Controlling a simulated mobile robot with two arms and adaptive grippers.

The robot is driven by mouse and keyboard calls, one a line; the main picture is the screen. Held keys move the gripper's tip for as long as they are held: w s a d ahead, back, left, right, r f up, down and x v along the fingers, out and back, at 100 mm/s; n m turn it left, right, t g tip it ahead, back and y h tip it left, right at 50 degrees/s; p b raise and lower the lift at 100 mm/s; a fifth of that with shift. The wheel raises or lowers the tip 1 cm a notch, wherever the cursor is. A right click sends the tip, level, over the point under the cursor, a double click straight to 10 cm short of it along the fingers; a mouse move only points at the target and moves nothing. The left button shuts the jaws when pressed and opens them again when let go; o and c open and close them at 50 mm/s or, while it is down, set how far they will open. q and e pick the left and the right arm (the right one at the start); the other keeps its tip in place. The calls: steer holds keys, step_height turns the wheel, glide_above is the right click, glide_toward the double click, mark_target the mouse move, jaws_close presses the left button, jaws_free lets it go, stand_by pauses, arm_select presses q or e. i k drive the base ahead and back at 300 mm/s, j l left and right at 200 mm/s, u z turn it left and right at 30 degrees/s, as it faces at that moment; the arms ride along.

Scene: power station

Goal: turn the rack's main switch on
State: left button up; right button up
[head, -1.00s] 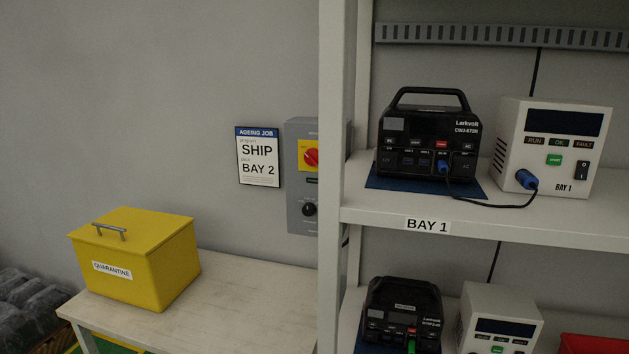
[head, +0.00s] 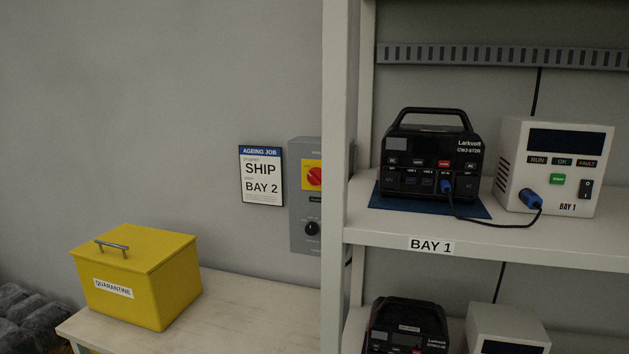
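A grey switch box (head: 301,225) is fixed to the wall just left of the rack. It carries a red rotary switch (head: 314,176) on a yellow plate and a black knob (head: 312,229) below it. The rack's white upright (head: 334,200) hides the right part of the box. I cannot read the red switch's position. Neither of my grippers is in view.
The rack shelf (head: 390,231) labelled BAY 1 holds a black power unit (head: 433,160) cabled to a white tester (head: 553,165). A similar pair stands below. A yellow quarantine box (head: 135,278) sits on a bench (head: 245,312). An AGEING JOB sign (head: 261,176) hangs beside the switch box.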

mark_target(313, 176)
steer(key=j+z, duration=0.1)
steer(key=z, duration=0.35)
steer(key=i+j+z, duration=0.2)
steer(key=j, duration=0.4)
steer(key=j+z, duration=0.25)
steer(key=j, duration=0.3)
steer(key=i+j+z, duration=0.2)
steer(key=j, duration=0.45)
steer(key=k, duration=0.05)
